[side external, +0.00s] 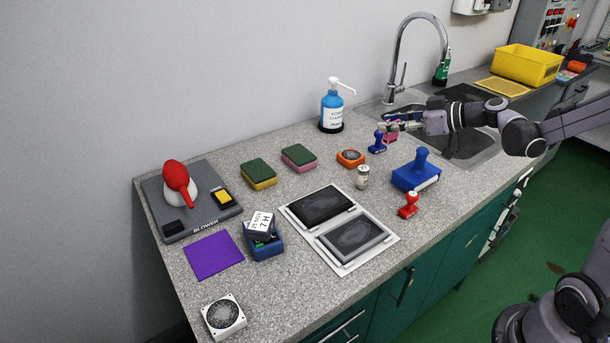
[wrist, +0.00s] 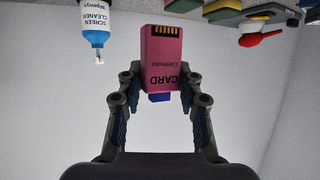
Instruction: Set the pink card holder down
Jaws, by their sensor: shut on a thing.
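The pink card holder (wrist: 162,60) is between the two fingers of my gripper (wrist: 160,82) in the wrist view. It carries gold contacts at one end and the word CARD. A small blue piece (wrist: 160,97) shows at its near end; I cannot tell whether it belongs to the holder. I cannot tell whether the holder touches the counter.
A blue stamp-like thing (side external: 377,141) stands just left of the holder. A large blue block with a knob (side external: 416,172), a clear shaker (side external: 362,177) and an orange tin (side external: 351,158) are nearby. The sink (side external: 470,144) lies to the right. The counter between them has some bare patches.

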